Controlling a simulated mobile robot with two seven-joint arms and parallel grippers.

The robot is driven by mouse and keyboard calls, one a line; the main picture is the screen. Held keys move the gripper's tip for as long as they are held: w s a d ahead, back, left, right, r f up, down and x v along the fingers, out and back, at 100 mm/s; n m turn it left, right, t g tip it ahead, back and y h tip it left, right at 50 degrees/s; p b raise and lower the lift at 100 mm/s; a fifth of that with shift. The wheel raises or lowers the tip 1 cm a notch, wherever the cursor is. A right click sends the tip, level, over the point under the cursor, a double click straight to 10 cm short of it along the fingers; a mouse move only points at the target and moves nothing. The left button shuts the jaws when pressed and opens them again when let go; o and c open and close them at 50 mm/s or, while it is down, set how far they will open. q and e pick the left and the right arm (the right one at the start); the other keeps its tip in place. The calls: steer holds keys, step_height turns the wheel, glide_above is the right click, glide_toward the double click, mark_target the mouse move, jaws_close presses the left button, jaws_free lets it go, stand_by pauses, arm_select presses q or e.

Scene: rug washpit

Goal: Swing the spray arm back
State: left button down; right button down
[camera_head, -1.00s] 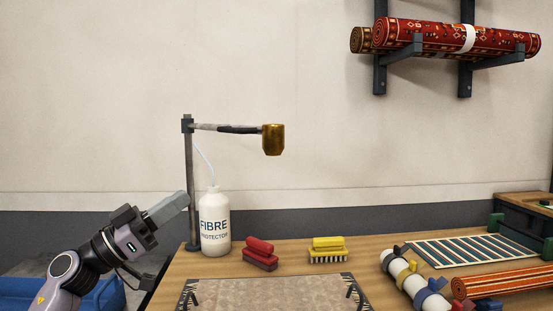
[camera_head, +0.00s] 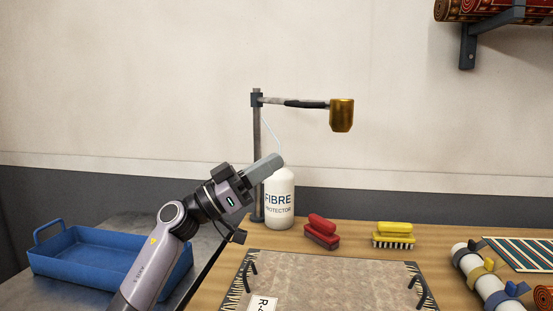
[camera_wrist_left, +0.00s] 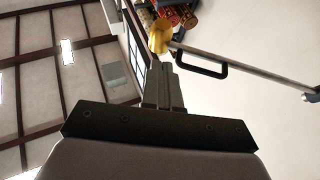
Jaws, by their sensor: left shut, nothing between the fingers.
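The spray arm (camera_head: 290,101) is a horizontal bar with a dark grip, fixed to an upright post (camera_head: 257,150). It points right and carries a brass spray head (camera_head: 342,115) at its free end, above the workbench. My left gripper (camera_head: 272,163) is shut and empty, below the spray arm, and overlaps the post and bottle in the head view. In the left wrist view, the shut fingers (camera_wrist_left: 163,75) point up, with the brass head (camera_wrist_left: 160,37) near their tips and the bar with its dark handle (camera_wrist_left: 205,66) to the right. My right gripper is out of view.
A white fibre protector bottle (camera_head: 279,200) stands by the post. A red brush (camera_head: 321,231) and a yellow brush (camera_head: 393,235) sit on the bench behind a rug piece (camera_head: 330,285). A blue tray (camera_head: 110,262) is at left. Rolled rugs hang on a wall rack (camera_head: 467,45).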

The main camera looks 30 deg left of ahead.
mark_target(332, 127)
arm_select(q)
steer(key=p+x, duration=0.1)
steer(key=x, duration=1)
steer(key=shift+w+d+r, duration=0.1)
steer(key=shift+w+d, duration=0.1)
steer(key=shift+d, duration=0.05)
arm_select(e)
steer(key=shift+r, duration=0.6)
arm_select(q)
steer(key=shift+w+d, duration=0.1)
steer(key=shift+w, duration=0.05)
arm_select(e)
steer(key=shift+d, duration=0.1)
